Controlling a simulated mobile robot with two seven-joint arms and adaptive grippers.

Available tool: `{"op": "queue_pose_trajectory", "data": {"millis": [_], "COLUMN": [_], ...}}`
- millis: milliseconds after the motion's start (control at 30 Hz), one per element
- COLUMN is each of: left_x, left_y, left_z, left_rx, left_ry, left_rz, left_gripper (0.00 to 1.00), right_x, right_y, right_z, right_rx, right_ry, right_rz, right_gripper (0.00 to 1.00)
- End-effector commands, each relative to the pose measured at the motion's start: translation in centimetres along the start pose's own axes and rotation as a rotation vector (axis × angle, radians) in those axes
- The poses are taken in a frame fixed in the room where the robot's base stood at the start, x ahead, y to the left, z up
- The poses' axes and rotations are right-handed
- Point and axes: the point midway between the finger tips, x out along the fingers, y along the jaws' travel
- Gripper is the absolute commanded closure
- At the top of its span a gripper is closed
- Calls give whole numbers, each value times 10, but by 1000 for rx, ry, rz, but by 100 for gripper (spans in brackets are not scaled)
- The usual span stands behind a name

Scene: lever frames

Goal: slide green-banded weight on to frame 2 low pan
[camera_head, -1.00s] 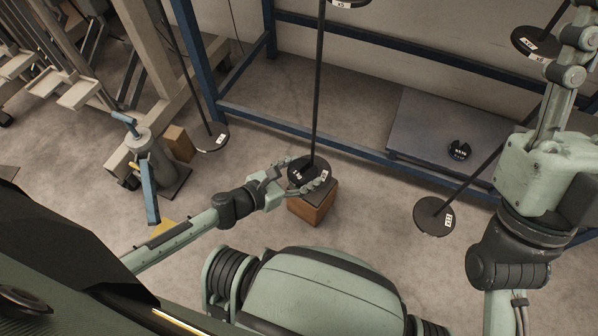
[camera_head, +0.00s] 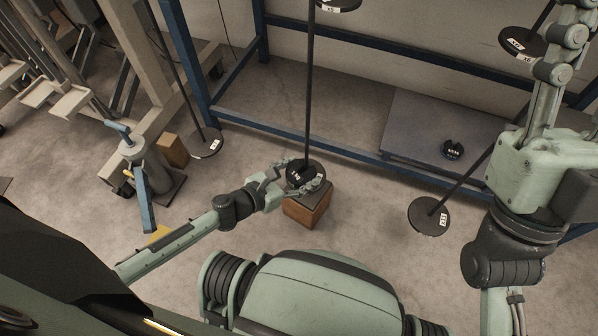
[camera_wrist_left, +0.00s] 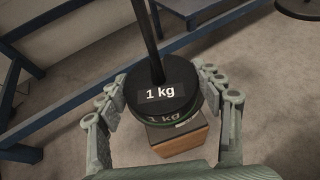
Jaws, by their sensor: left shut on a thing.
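A round black weight labelled 1 kg (camera_wrist_left: 160,92) fills the middle of the left wrist view, with a green band low on its side. It also shows in the head view (camera_head: 300,176). My left gripper (camera_head: 304,178) is shut on it, fingers on both sides (camera_wrist_left: 165,88). A thin dark rod (camera_head: 309,90) comes down to the weight's top; the weight is at its lower end. Any pan there is mostly hidden, and I cannot tell whether the weight rests on it. My right gripper (camera_head: 572,50) is only partly in view.
A wooden block (camera_head: 307,205) stands just below the weight. Other hanging pans show at left (camera_head: 207,143) and right (camera_head: 428,215). Blue frame bars (camera_head: 300,143) run behind. A dark slotted weight (camera_head: 452,149) lies on a grey platform (camera_head: 415,125). A blue-handled device (camera_head: 148,175) stands left.

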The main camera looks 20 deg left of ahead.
Motion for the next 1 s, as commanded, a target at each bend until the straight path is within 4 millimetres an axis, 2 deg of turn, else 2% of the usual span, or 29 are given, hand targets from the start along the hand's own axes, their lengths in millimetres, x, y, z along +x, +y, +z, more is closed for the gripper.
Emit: {"op": "queue_pose_trajectory", "data": {"millis": [33,1000], "left_x": [2,17], "left_y": [0,0], "left_z": [5,11], "left_rx": [0,0], "left_ry": [-7,-6], "left_rz": [-1,-1], "left_gripper": [91,91], "right_x": [1,5], "right_y": [0,0], "right_z": [0,-2], "right_rx": [0,0], "right_ry": [0,0], "right_rz": [0,0], "right_gripper": [60,60]}}
